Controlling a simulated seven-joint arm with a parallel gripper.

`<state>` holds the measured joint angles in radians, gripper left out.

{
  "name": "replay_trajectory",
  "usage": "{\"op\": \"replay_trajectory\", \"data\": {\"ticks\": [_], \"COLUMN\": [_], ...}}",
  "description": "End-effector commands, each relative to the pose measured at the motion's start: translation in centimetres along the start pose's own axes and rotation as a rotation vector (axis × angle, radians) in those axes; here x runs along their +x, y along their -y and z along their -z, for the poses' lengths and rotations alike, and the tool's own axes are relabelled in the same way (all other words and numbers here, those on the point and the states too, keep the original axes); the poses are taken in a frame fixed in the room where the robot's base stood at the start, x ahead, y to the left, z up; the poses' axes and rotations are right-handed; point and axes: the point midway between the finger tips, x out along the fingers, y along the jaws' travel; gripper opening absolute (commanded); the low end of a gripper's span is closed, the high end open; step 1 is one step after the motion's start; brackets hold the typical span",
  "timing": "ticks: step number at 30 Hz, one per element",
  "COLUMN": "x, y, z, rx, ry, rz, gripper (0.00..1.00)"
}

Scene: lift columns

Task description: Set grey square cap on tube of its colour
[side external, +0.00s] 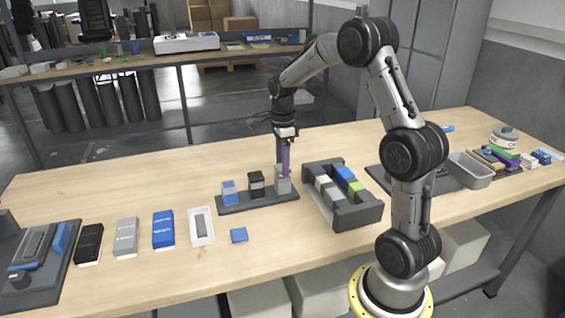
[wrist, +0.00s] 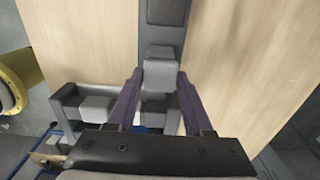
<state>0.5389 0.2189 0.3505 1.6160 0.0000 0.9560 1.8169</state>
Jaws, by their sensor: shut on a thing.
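My gripper (wrist: 160,76) points down at the right end of a dark base (side external: 230,207) that bears three short columns. Its purple fingers also show in the side view (side external: 283,160). They are closed on a grey square piece (wrist: 160,75), which I take for the grey cap. The grey tube (side external: 283,185) stands directly under the fingertips, at the base's right end. In the side view the fingers hide the cap, so I cannot tell whether it touches the tube.
A dark crate (side external: 358,217) with grey, white, blue and green blocks stands close to the right. A small blue block (side external: 239,235) lies in front of the base. Black, grey and blue flat boxes (side external: 163,230) and a white tray (side external: 201,238) lie left. The table behind the base is clear.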

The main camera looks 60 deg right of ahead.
Motion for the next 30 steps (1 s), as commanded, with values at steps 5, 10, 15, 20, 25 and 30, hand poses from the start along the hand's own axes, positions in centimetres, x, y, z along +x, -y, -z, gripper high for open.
{"op": "replay_trajectory", "data": {"ticks": [5, 10, 15, 20, 25, 30], "x": [0.04, 0.21, 0.2, 0.2, 0.21, 0.21], "y": [0.0, 0.0, 0.0, 0.0, -0.01, -0.01], "z": [0.0, 0.0, 0.0, 0.0, 0.0, 0.0], "rx": [0.0, 0.0, 0.0, 0.0, 0.0, 0.0], "ry": [0.0, 0.0, 0.0, 0.0, 0.0, 0.0], "rz": [0.0, 0.0, 0.001, 0.001, 0.0, 0.0], "gripper": [0.0, 0.0, 0.0, 0.6, 0.86, 0.86]}}
